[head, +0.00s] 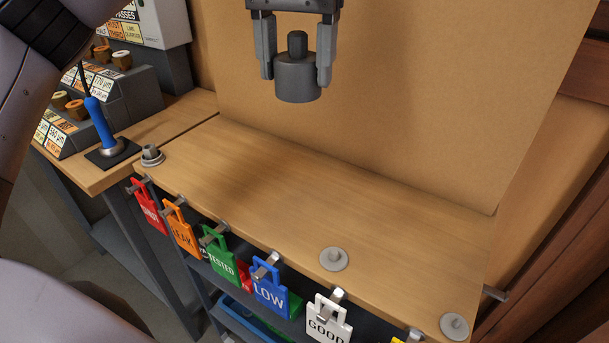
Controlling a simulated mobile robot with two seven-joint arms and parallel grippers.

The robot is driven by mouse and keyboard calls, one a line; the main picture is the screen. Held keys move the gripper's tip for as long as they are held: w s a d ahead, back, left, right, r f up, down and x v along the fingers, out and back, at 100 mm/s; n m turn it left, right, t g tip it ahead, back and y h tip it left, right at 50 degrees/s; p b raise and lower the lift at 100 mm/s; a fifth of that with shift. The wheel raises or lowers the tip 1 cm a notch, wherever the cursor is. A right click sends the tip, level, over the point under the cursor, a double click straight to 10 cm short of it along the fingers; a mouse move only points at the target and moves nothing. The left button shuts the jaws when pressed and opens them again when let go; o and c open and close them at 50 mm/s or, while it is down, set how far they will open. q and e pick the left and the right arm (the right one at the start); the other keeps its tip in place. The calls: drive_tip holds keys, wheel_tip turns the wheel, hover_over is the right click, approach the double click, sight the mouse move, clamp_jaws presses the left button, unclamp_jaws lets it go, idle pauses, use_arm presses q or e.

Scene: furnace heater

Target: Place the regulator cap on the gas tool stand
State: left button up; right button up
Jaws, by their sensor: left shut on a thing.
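The regulator cap (298,88) is a dark grey cylinder with a narrow knob on top. My left gripper (296,77) is shut on it at the top centre of the head view, with one finger on each side of the body. The cap is upright and above the wooden top (255,180), apart from it. The wooden top has grey round fittings: a raised one (151,155) at the left corner, a flat disc (334,259) near the front edge and another disc (454,326) at the right. I cannot tell which part is named the gas tool stand. My right gripper is out of view.
Coloured tags hang on hooks along the front edge, including the blue LOW tag (270,294) and white GOOD tag (328,322). A blue-handled tool (100,122) stands on the left bench. A tan panel (420,90) rises behind. The middle of the wooden top is clear.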

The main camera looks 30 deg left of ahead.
use_arm(q)
wheel_tip(320, 180, down, 15)
drive_tip(key=b, duration=0.3)
drive_tip(key=shift+s+r+b, duration=0.15)
drive_tip(key=shift+b, duration=0.15)
drive_tip(key=shift+f, duration=2.6)
drive_tip(key=shift+f+b, duration=0.15)
drive_tip(key=shift+b, duration=0.2)
drive_tip(key=o, duration=1.2)
